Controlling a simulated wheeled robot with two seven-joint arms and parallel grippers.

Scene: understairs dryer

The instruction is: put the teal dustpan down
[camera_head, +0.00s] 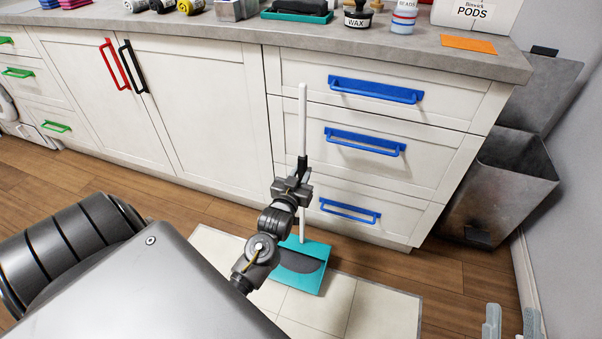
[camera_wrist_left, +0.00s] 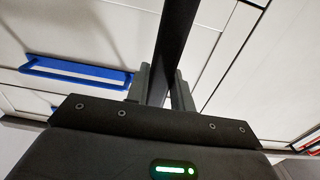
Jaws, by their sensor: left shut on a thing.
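The teal dustpan (camera_head: 308,277) has a dark grey inner area and a long upright handle (camera_head: 302,110), white with a black section. My left gripper (camera_head: 297,182) is shut on the handle's black section. The left wrist view shows the black handle section (camera_wrist_left: 175,45) between the fingers. The pan is low over the pale tiled mat, partly hidden by my left arm; I cannot tell whether it touches. The two light grey fingertips of my right gripper (camera_head: 512,322) show apart at the bottom right edge, with nothing visible between them.
The pale mat (camera_head: 378,310) lies on the wooden floor before white drawers with blue handles (camera_head: 366,142). A grey metal bin (camera_head: 500,185) stands right of the drawers. The counter (camera_head: 400,45) above holds cleaning items. The mat's right part is clear.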

